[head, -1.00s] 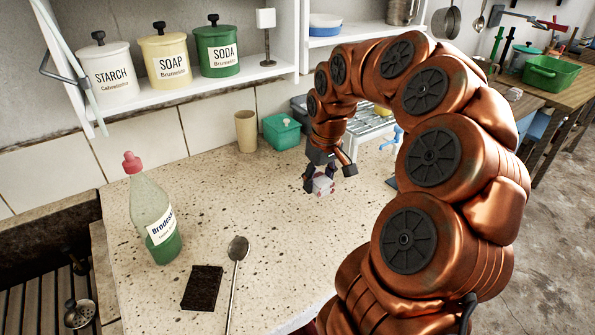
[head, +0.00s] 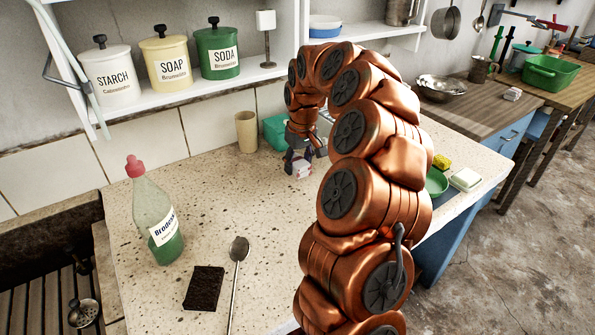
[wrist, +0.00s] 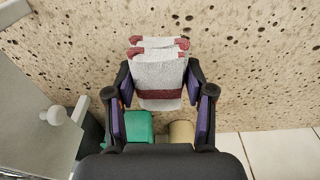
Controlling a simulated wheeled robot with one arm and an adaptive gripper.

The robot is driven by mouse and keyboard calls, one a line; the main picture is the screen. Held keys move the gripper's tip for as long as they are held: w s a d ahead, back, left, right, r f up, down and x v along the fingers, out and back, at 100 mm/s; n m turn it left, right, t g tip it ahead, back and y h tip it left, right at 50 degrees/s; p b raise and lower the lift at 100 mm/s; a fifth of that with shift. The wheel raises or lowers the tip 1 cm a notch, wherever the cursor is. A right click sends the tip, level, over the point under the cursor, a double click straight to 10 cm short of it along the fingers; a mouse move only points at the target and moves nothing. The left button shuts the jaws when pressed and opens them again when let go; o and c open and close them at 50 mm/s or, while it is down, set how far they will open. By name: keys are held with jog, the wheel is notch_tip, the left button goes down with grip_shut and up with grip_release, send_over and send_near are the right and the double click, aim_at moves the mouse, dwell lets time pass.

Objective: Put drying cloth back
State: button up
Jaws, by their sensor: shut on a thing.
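The drying cloth (wrist: 158,78) is a folded white cloth with dark red bands. It also shows small below my gripper in the head view (head: 301,169). My gripper (wrist: 160,95) is shut on the cloth, with one finger on each side of it. In the head view my gripper (head: 299,160) hangs low over the speckled stone counter (head: 215,185), near its back. I cannot tell whether the cloth touches the counter.
A beige cup (head: 246,132) and a green box (head: 275,131) stand behind my gripper by the tiled wall. A bottle (head: 157,220), a dark sponge block (head: 204,288) and a spoon (head: 238,250) are at the front left. The counter's middle is clear.

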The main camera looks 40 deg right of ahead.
jog(key=shift+f, duration=1.55)
jog(key=shift+f, duration=0.25)
jog(key=o, duration=1.1)
jog(key=shift+r, duration=0.15)
